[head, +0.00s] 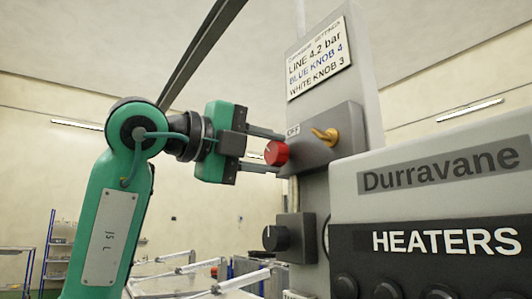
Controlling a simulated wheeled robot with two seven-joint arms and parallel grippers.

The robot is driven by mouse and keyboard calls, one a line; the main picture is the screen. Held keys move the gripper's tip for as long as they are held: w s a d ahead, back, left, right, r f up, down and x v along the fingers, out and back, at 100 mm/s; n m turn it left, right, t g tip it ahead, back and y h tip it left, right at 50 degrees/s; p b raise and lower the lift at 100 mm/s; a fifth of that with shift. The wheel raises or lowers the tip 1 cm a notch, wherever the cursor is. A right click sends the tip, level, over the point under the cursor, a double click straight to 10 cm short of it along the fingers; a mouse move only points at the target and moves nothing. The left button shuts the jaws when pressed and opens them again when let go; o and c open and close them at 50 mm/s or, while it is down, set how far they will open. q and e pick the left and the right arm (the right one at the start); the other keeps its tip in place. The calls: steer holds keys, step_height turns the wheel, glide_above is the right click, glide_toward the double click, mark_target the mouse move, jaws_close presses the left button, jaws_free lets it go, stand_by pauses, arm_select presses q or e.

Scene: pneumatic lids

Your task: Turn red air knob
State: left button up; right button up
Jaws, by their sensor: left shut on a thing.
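The red air knob (277,152) sits on the left face of a grey box (327,140) fixed to a grey post. My left gripper (268,152) reaches in from the left with its two fingers above and below the red knob, shut on it. A small white mark shows on the knob's face. My right gripper is not in the head view.
A yellow lever (324,136) is on the same box. A settings sign (320,60) hangs above, and a black knob (275,238) on its box is below. The grey Durravane heater cabinet (435,185) fills the right. White rails (190,272) lie low behind.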

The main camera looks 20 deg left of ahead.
arm_select(q)
steer(key=o, duration=1)
steer(key=shift+s+a, duration=0.1)
steer(key=shift+a, duration=0.05)
steer(key=b+v, duration=0.2)
steer(key=v, duration=1.1)
steer(key=shift+s+a+b, duration=0.15)
steer(key=shift+b, duration=0.2)
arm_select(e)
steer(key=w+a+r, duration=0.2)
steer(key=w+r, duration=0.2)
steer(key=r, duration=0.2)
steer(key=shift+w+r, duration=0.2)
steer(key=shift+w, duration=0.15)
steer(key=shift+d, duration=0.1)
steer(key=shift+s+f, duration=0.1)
